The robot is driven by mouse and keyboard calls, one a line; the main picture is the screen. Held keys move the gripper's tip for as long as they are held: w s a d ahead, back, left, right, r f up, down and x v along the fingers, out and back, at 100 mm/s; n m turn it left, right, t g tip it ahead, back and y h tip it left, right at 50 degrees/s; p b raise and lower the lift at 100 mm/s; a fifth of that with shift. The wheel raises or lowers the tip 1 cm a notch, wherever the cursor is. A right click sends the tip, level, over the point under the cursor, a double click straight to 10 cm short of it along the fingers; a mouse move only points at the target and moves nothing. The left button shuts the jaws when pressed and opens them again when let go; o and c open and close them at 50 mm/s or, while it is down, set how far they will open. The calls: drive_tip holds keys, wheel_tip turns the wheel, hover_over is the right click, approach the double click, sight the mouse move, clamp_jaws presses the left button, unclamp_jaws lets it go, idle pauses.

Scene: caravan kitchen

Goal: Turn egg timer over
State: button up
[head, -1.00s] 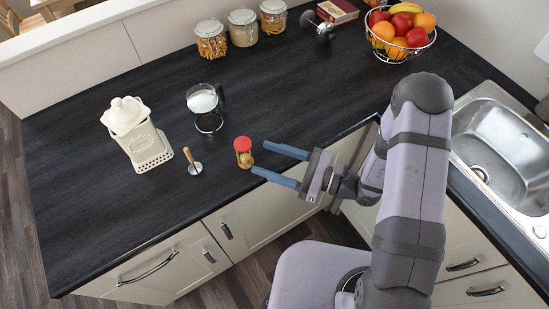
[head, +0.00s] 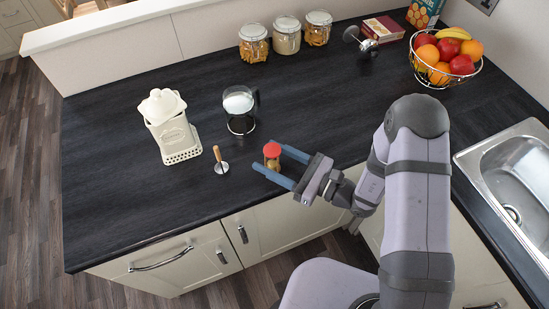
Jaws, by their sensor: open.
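The egg timer (head: 272,151) stands upright near the front edge of the dark worktop. It has a red top and a small body with yellowish contents. My gripper (head: 268,161) is open and comes in from the right, with its two blue fingers pointing left. The egg timer stands between the fingertips, one finger on its far side and one on its near side. I cannot tell whether either finger touches it. The near finger hides the timer's lower part.
A wooden-handled tool (head: 219,160) stands left of the timer, and a cream canister (head: 170,128) is further left. A glass press (head: 240,112) stands behind. Jars (head: 287,37), a box (head: 384,29) and a fruit basket (head: 447,80) line the back. A sink (head: 510,180) is at right.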

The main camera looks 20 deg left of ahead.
sight(272, 149)
drive_tip(key=c, duration=0.8)
drive_tip(key=shift+c, duration=0.2)
drive_tip(key=shift+r, duration=0.15)
drive_tip(key=shift+r+p, duration=3)
drive_tip(key=shift+r, duration=0.65)
